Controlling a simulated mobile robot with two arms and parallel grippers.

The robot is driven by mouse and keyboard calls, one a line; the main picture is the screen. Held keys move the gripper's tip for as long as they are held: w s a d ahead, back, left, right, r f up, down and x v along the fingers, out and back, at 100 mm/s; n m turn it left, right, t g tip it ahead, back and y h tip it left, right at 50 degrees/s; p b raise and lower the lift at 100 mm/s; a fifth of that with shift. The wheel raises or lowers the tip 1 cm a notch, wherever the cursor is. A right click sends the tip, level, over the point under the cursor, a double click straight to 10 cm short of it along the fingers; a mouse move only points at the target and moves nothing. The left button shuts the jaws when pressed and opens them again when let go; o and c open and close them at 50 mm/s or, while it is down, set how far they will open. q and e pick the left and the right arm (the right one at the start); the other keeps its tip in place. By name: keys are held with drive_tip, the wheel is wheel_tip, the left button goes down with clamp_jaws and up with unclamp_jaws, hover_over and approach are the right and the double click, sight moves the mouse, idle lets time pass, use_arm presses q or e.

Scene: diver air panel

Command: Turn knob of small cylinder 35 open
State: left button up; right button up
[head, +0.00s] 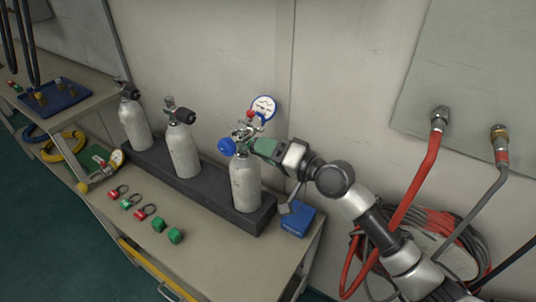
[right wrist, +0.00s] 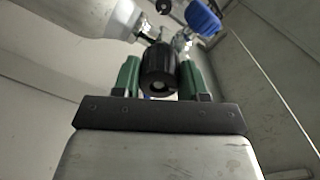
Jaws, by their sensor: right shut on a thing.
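Three grey small cylinders stand upright in a dark rack (head: 205,187) on the bench; I cannot read a number on any. The rightmost cylinder (head: 245,184) has a blue knob (head: 227,147) on its left side and a gauge (head: 264,107) above. My right gripper (head: 264,148) reaches this cylinder's valve from the right. In the right wrist view its green fingers are shut on a black knob (right wrist: 159,72), with the blue knob (right wrist: 203,17) and the cylinder (right wrist: 80,20) beyond. The head view hides the black knob. My left gripper is not in view.
The middle cylinder (head: 184,150) and left cylinder (head: 135,124) have black knobs. Green caps (head: 175,236) and several rings lie in front of the rack. A blue box (head: 298,219) sits at the bench's right end. Red hoses (head: 425,170) hang on the wall at right.

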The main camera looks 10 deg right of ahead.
drive_tip(key=shift+f+n, duration=0.1)
drive_tip(key=shift+n, duration=0.2)
idle(0.4)
drive_tip(key=o, duration=0.9)
drive_tip(key=shift+b+v, duration=1.1)
drive_tip(key=shift+v, duration=4.3)
